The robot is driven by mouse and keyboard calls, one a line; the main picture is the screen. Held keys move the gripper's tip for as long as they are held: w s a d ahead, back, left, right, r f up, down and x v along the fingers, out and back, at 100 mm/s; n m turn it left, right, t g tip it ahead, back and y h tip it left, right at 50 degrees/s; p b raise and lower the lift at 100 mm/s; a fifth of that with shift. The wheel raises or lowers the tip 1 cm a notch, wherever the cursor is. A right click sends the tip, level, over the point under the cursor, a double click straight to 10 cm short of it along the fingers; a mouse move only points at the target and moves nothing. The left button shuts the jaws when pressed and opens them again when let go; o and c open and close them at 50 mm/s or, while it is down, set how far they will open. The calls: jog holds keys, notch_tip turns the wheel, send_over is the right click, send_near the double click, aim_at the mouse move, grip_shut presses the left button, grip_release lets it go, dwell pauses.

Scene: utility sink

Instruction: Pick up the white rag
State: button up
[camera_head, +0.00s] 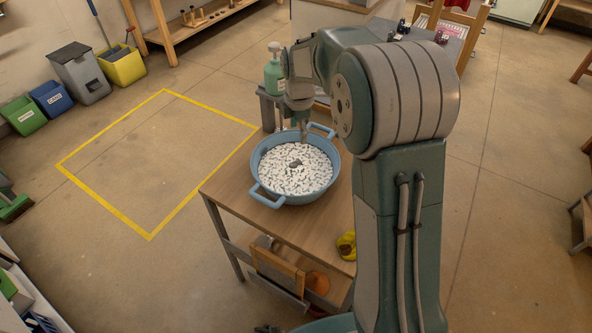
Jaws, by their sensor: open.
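I cannot make out a white rag in this view. A blue two-handled basin (266,192) stands on a wooden table (228,190). My gripper (303,132) points down over the far rim of the basin. It is small in the picture, and I see nothing held in it. My arm hides the right part of the table.
A green bottle (273,75) stands behind the basin. A yellow item (347,245) lies at the table's front right. An orange thing (317,283) is below the tabletop. Bins (78,77) line the left wall. The yellow-taped floor area (160,160) is clear.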

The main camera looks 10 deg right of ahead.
notch_tip(320, 180, down, 5)
jog(key=w+n, duration=0.2)
jog(key=w, duration=0.1)
send_over(294, 163)
jog(key=shift+n+g, duration=0.3)
jog(key=f, duration=0.5)
jog(key=shift+w+d, duration=0.15)
jog(key=shift+d, duration=0.2)
jog(key=shift+a+f, duration=0.15)
jog(key=shift+f, duration=1.25)
jog(key=shift+a+f, duration=0.1)
jog(key=shift+f, duration=1.25)
grip_shut()
